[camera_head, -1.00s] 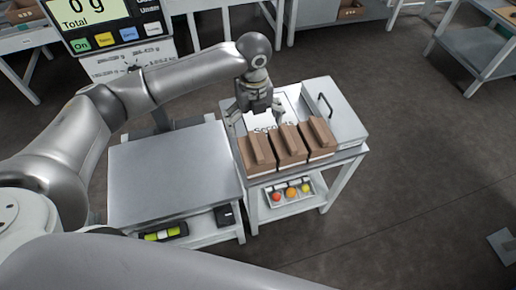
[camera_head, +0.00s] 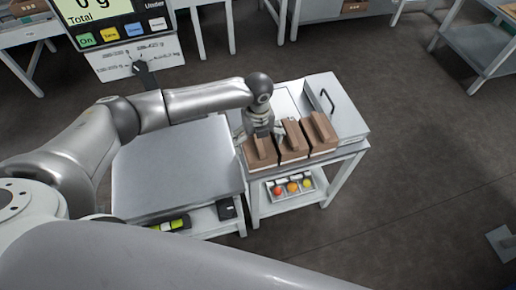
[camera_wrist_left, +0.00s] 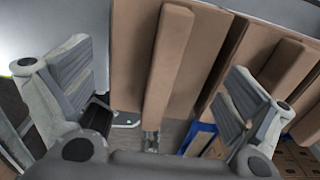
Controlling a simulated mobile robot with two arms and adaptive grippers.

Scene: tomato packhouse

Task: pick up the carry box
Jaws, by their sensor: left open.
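Three brown carry boxes with raised central handles stand in a row on the side table: a left box (camera_head: 259,158), a middle box (camera_head: 292,146) and a right box (camera_head: 322,135). My left gripper (camera_head: 262,137) is over the left box, with its fingers pointing down. In the left wrist view, the gripper (camera_wrist_left: 160,105) is open, with one finger on each side of a box's handle bar (camera_wrist_left: 168,65). A gap shows between the fingers and the bar. A neighbouring box (camera_wrist_left: 225,60) is close by the right finger. My right gripper is not in view.
A bare metal table (camera_head: 175,170) adjoins on the left. A scale display (camera_head: 110,22) reading 0 g stands behind it. A grey lidded case with a black handle (camera_head: 338,105) lies behind the boxes. A small tray (camera_head: 310,191) with coloured balls sits on the lower shelf.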

